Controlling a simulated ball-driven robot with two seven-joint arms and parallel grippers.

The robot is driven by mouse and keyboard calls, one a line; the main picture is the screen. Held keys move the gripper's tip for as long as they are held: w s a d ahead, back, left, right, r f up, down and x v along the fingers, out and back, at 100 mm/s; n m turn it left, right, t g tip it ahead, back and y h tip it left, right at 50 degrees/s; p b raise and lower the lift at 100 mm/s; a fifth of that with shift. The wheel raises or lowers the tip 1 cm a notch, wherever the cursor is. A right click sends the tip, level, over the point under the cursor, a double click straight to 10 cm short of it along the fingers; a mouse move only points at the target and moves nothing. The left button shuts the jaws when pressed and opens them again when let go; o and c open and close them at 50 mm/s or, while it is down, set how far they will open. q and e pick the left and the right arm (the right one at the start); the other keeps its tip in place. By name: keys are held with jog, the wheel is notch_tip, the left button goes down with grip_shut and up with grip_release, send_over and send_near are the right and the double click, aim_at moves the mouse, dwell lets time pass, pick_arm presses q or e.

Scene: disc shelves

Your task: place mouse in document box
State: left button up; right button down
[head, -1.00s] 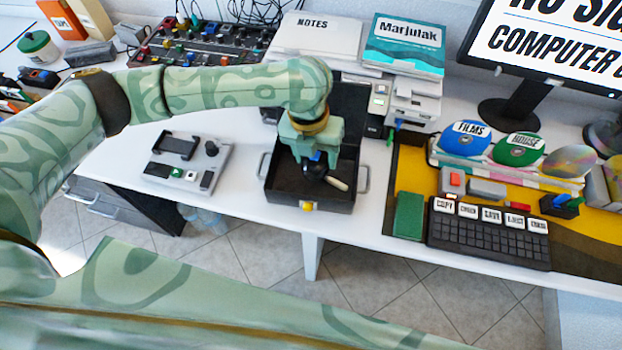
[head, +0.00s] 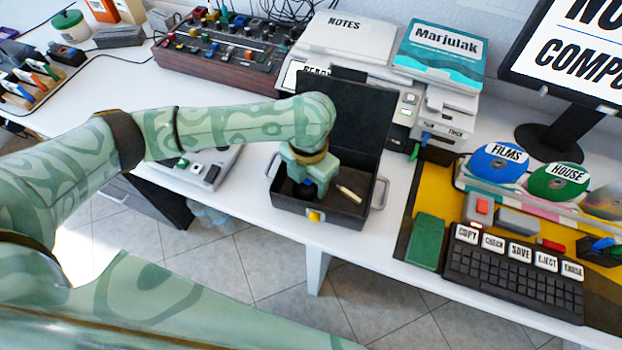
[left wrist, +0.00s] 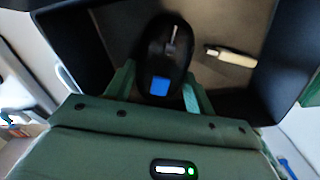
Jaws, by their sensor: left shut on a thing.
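The document box (head: 347,215) is a dark open case with its lid raised, a yellow latch in front and grey side handles. My left gripper (head: 308,190) is inside it, toward its left side. In the left wrist view my left gripper (left wrist: 160,92) is shut on the black mouse (left wrist: 168,50), which has a blue patch. The mouse is over or on the floor of the box (left wrist: 275,85); I cannot tell whether it touches. In the head view the gripper mostly hides the mouse. My right gripper is not in view.
A small pale stick-like object (head: 350,194) lies in the box, right of the gripper. A printer (head: 440,115) stands behind right. A black keyboard (head: 510,270) and green book (head: 427,241) lie to the right. A grey device (head: 200,166) is to the left.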

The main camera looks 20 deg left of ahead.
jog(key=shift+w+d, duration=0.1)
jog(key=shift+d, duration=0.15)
pick_arm(q)
jog(key=o, duration=1.1)
notch_tip(320, 180, up, 12)
jog(key=p, duration=0.6)
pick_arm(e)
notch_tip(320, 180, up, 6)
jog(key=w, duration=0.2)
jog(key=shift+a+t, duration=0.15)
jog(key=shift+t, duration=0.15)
pick_arm(q)
jog(key=shift+r, duration=0.1)
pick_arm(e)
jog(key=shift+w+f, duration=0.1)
